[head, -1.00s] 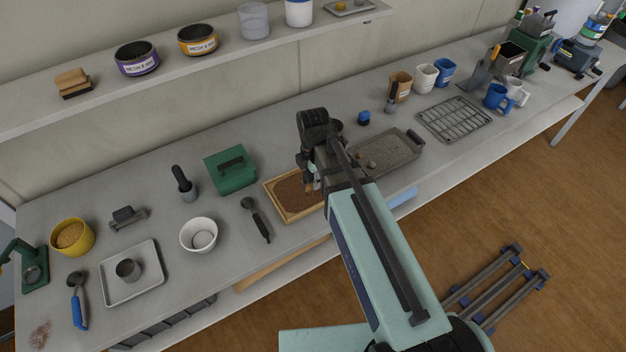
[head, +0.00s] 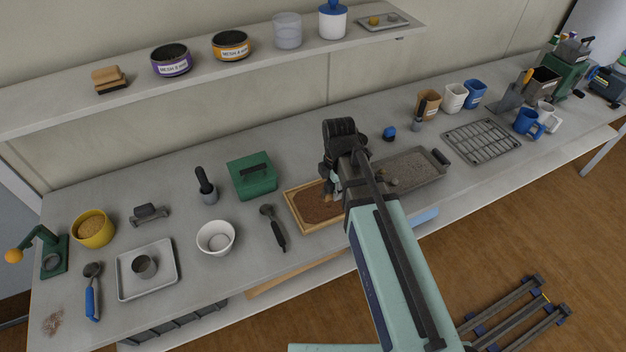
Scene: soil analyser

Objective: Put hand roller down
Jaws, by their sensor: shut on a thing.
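My gripper (head: 329,186) is low over the right part of a wooden-framed tray of brown soil (head: 291,207). It is shut on the hand roller (head: 327,198), of which only a small orange-brown part shows at the fingertips. The rest of the roller is hidden by the gripper and arm. I cannot tell whether the roller touches the soil.
A green box (head: 252,178) and a dark-handled scoop (head: 273,228) lie left of the soil tray. Bare bench shows behind the green box and left of the scoop.

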